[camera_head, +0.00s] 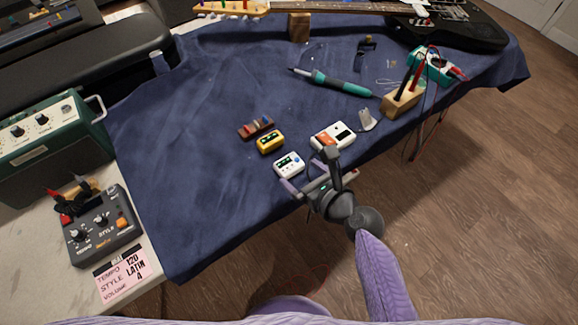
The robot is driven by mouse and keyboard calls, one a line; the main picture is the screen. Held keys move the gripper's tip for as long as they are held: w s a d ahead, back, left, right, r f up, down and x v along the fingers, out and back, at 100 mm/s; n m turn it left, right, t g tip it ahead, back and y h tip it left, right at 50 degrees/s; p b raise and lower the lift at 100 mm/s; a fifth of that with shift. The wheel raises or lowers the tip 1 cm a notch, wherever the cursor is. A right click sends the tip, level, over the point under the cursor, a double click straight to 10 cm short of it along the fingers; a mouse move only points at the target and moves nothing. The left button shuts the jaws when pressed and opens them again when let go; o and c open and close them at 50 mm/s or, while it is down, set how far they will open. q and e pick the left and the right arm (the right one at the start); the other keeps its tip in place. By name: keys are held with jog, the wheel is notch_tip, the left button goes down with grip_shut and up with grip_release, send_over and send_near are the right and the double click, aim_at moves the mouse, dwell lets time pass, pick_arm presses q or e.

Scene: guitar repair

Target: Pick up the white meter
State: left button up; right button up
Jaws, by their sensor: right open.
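A small white meter (289,165) with a dark display lies on the blue cloth near the table's front edge. My right gripper (304,177) is open and empty, just in front and to the right of the white meter. Its two fingertips point toward the meter, and I cannot tell whether either one touches it. My left gripper is not in view.
A white and orange box (332,136) lies close behind the right gripper. A yellow device (270,141) and a dark red block (256,127) lie behind the meter. A wooden holder (402,101) stands farther right. The cloth (205,175) is clear to the left.

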aim_at(289, 163)
jog(key=b+x, duration=0.1)
jog(key=x, duration=0.2)
jog(key=b+x, duration=0.2)
jog(key=x, duration=0.1)
jog(key=shift+d+f, duration=0.2)
jog(key=shift+f, duration=0.25)
jog(key=shift+w+a, duration=0.1)
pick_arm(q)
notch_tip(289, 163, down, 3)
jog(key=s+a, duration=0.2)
pick_arm(e)
jog(key=shift+r, duration=0.15)
jog(key=c, duration=1.1)
jog(key=shift+r, duration=0.15)
notch_tip(289, 163, up, 6)
jog(key=p, duration=0.6)
jog(key=shift+r, duration=0.1)
notch_tip(289, 163, up, 4)
jog(key=p, duration=0.4)
jog(key=shift+p, duration=0.3)
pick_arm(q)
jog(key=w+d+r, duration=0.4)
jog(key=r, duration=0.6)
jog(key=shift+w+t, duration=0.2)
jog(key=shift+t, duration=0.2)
